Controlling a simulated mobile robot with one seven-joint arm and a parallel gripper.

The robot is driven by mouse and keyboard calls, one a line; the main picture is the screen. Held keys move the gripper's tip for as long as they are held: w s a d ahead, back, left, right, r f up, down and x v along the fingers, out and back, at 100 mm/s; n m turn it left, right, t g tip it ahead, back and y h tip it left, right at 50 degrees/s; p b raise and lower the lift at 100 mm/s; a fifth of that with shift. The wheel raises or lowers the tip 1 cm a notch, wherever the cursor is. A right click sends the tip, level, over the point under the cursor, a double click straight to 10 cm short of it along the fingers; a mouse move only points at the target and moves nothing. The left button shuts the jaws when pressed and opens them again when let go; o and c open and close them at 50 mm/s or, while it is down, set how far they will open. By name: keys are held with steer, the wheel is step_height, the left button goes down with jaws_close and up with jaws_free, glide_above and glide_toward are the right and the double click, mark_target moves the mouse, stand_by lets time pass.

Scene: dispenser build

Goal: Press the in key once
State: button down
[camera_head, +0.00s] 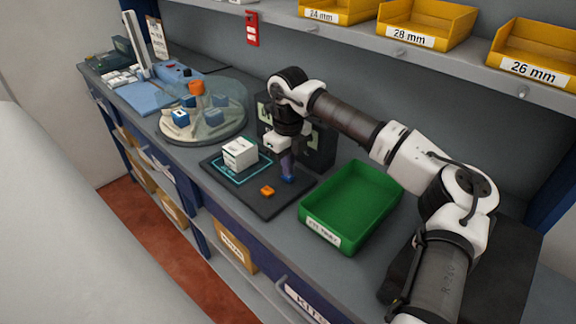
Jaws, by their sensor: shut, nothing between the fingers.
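My gripper (287,168) points down over the right part of a black pad (268,208), at its back edge. Its fingers look shut, with nothing seen between them. A blue piece (289,179) shows right at the fingertips. I cannot tell whether the fingers touch it. A small orange block or button (267,191) sits on the pad, to the left of and nearer than the fingertips. A white box (240,153) stands inside a teal square outline on the pad. A dark unit (318,150) with pale markings stands behind, partly hidden by my arm. No key lettered "in" is readable.
A green tray (316,226) lies close to the right of the pad. A round clear-covered carousel (236,118) with blue and orange pieces stands at the back left. Yellow bins (423,38) line the shelf above. Bare grey bench (193,158) shows left of the pad.

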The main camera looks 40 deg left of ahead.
step_height(320, 180, up, 12)
steer(key=b, duration=0.2)
steer(key=shift+b, duration=0.35)
steer(key=shift+r, duration=0.1)
stand_by(0.4)
